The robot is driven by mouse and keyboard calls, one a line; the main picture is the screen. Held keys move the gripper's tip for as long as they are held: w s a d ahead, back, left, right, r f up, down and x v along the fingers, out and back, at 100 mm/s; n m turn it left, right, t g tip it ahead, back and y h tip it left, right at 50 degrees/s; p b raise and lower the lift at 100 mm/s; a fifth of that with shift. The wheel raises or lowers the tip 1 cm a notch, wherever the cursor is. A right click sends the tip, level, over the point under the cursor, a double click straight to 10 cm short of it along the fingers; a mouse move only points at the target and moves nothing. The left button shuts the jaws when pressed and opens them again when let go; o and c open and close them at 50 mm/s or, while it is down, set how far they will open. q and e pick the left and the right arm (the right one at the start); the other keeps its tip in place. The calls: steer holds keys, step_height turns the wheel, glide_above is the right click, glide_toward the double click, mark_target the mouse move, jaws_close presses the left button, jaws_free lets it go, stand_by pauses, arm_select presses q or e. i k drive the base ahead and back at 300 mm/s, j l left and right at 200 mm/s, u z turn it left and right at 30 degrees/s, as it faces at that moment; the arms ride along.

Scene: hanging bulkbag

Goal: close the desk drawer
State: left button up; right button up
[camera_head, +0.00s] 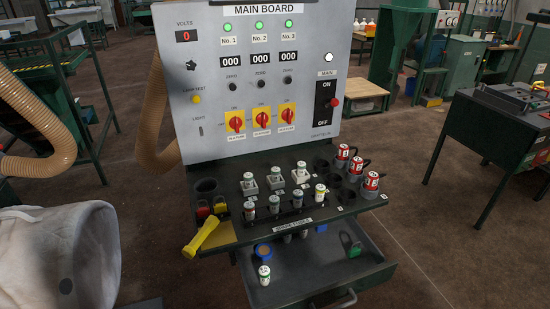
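The desk drawer (312,268) is pulled open below the desk top of the main board console (255,147). Its grey metal handle (333,300) is on the front face, at the bottom edge of the picture. Inside the drawer lie a blue round item (263,252), a white labelled cylinder (264,274) and a green item (352,247). The back of the drawer is hidden under the desk top. Neither of my grippers shows in the head view.
A yellow flashlight (202,236) overhangs the desk's left front edge. Several fuses and red-topped cylinders stand on the desk top. A white fabric bag (65,255) is at lower left, a dark table (492,130) at right. The floor right of the drawer is clear.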

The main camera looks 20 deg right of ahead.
mark_target(315, 272)
steer(key=z, duration=1.05)
